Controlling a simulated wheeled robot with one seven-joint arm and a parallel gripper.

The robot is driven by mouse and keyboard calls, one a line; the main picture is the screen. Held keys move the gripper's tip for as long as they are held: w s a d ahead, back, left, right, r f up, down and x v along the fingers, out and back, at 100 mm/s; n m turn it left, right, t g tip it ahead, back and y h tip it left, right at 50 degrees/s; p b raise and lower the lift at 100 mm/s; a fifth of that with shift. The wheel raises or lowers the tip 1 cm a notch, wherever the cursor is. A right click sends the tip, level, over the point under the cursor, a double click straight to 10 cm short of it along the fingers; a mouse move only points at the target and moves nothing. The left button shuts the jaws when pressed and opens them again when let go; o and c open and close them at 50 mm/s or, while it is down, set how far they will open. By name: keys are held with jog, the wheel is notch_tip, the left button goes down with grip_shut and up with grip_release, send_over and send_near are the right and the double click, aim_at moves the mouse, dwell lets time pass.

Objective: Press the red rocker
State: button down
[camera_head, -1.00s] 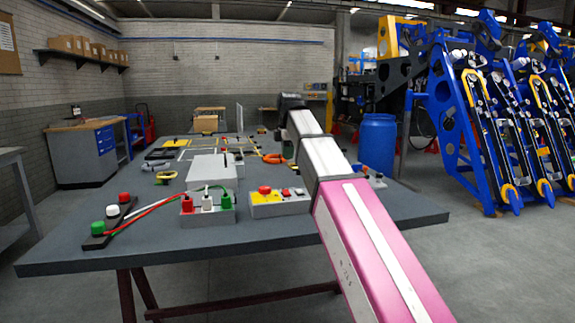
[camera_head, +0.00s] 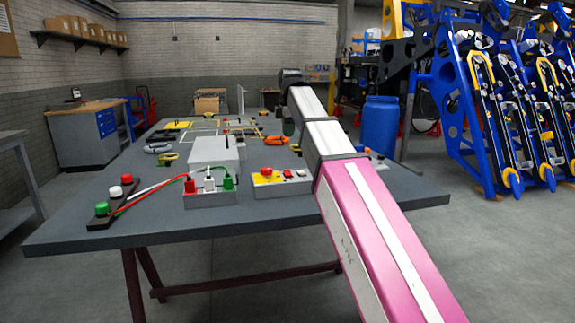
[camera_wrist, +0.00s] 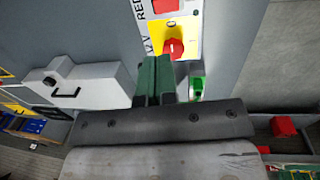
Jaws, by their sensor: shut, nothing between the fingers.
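The red rocker (camera_head: 288,173) sits on the right part of a small grey switch box on the table. In the wrist view it is a red square (camera_wrist: 166,5) beside the word RED, cut by the top edge. A larger red knob (camera_head: 265,171) on a yellow plate sits beside it; the knob also shows in the wrist view (camera_wrist: 174,47), marked 12 V and 0. My gripper (camera_head: 288,130) hangs above the table, apart from the box. Its dark green fingers (camera_wrist: 154,70) are shut and empty, with tips just short of the knob in the picture.
Left of the switch box stands a socket box (camera_head: 210,198) with red, white and green plugs and wires. A pale box (camera_head: 216,152) is behind it. A terminal strip (camera_head: 116,205) lies left. A blue barrel (camera_head: 379,134) stands beyond the table.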

aim_at(288, 173)
jog(key=f, duration=0.4)
jog(key=w+f, duration=0.1)
jog(key=f, duration=0.9)
jog(key=shift+w+a, duration=0.25)
jog(key=shift+w, duration=0.05)
jog(key=shift+f, duration=0.2)
jog(key=shift+s+d, duration=0.25)
jog(key=shift+s, duration=0.55)
jog(key=shift+w+r, duration=0.1)
jog(key=shift+r, duration=0.05)
